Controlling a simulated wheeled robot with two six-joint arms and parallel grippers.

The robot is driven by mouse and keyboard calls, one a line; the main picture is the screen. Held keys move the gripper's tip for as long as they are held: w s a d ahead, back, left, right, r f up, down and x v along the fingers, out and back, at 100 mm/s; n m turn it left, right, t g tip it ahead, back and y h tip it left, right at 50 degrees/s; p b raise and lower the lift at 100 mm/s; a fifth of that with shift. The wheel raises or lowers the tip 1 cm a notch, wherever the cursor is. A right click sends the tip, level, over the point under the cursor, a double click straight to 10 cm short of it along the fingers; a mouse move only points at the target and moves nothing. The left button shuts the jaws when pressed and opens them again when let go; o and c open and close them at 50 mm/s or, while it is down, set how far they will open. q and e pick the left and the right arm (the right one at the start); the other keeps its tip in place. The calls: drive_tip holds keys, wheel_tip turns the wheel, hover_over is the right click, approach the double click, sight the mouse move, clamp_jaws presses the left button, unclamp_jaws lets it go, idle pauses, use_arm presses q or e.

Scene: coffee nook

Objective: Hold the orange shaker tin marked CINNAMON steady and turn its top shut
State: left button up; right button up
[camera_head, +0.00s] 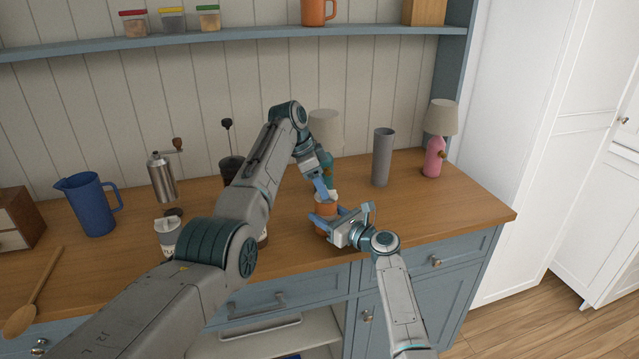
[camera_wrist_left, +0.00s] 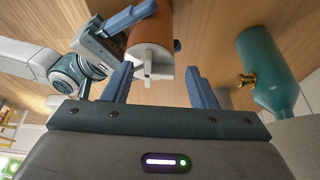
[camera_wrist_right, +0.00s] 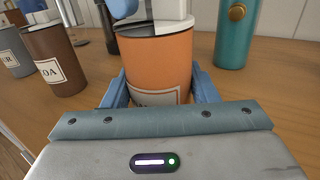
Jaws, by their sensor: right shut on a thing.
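The orange shaker tin (camera_head: 325,209) stands upright near the counter's front edge, and it fills the middle of the right wrist view (camera_wrist_right: 158,68). Its label is mostly hidden low between my fingers. Its white top carries a raised grip (camera_wrist_left: 148,72), with a dark patch at the rim. My right gripper (camera_head: 326,224) is shut on the tin's body, one finger on each side. My left gripper (camera_head: 328,193) is above the top. In the left wrist view its fingers (camera_wrist_left: 158,84) are apart, with the raised grip between their tips and space on both sides.
A teal lamp (camera_wrist_left: 268,68) stands close behind the tin. A brown tin (camera_wrist_right: 55,58) lettered "OA" is to the left in the right wrist view. A grey cylinder (camera_head: 382,157) and pink lamp (camera_head: 433,158) stand to the right. The counter's right end is clear.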

use_arm(q)
drive_tip(key=v, duration=1.2)
use_arm(e)
drive_tip(key=o, duration=1.1)
drive_tip(key=shift+o, duration=0.2)
